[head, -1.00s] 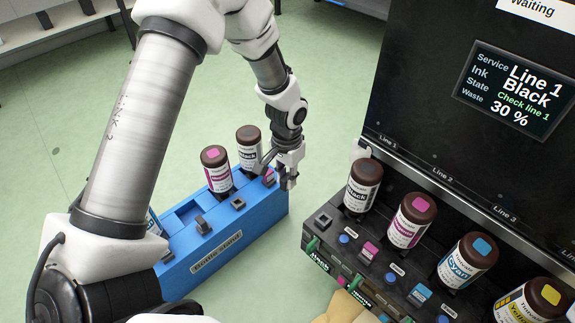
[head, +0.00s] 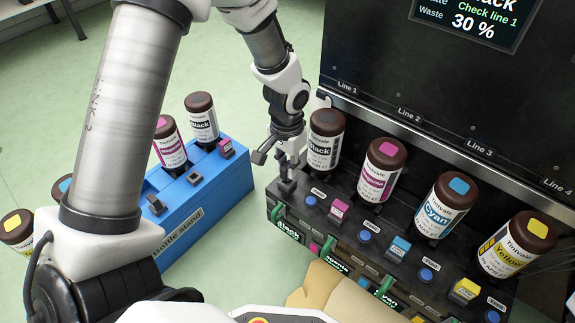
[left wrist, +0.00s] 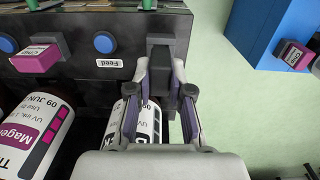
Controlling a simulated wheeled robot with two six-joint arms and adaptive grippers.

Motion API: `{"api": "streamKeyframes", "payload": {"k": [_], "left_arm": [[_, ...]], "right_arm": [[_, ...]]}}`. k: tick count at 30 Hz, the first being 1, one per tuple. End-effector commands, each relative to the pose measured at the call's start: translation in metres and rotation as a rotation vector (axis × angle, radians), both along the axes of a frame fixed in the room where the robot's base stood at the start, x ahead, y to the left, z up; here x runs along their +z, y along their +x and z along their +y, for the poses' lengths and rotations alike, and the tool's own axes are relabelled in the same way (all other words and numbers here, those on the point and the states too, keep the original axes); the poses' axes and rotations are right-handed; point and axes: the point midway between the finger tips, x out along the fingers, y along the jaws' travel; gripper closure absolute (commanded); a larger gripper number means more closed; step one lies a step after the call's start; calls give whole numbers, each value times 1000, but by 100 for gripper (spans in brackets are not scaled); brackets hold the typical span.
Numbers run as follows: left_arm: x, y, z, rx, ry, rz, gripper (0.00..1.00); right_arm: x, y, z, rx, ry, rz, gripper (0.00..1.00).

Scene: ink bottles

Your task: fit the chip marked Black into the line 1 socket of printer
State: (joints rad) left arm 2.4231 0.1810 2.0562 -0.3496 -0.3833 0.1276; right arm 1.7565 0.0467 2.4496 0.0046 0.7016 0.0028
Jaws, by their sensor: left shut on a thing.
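My left gripper (head: 289,172) points down at the line 1 place, at the left end of the printer's socket row. It is shut on a dark chip (left wrist: 160,56), which shows between the fingertips in the left wrist view. Its marking cannot be read. The chip is at the line 1 socket, which is largely hidden under it and the fingers. I cannot tell whether it is seated. The printer (head: 400,95) shows "Check line 1" on its screen. The black ink bottle (head: 325,139) stands just right of the gripper. My right gripper is not in view.
Magenta (head: 381,169), cyan (head: 443,206) and yellow (head: 517,244) bottles stand along the printer, with coloured chips and blue buttons before them. The blue bottle stand (head: 222,195) at left holds bottles and a magenta chip (head: 226,148). Green floor separates stand and printer.

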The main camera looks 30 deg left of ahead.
Motion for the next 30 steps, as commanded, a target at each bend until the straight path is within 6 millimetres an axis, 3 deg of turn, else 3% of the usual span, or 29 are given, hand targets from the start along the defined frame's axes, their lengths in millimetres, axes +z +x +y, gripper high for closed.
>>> {"api": "streamKeyframes", "payload": {"k": [30], "left_arm": [[-1, 0, 0, 1, 0, 0, 100]], "right_arm": [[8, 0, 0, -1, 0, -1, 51]]}}
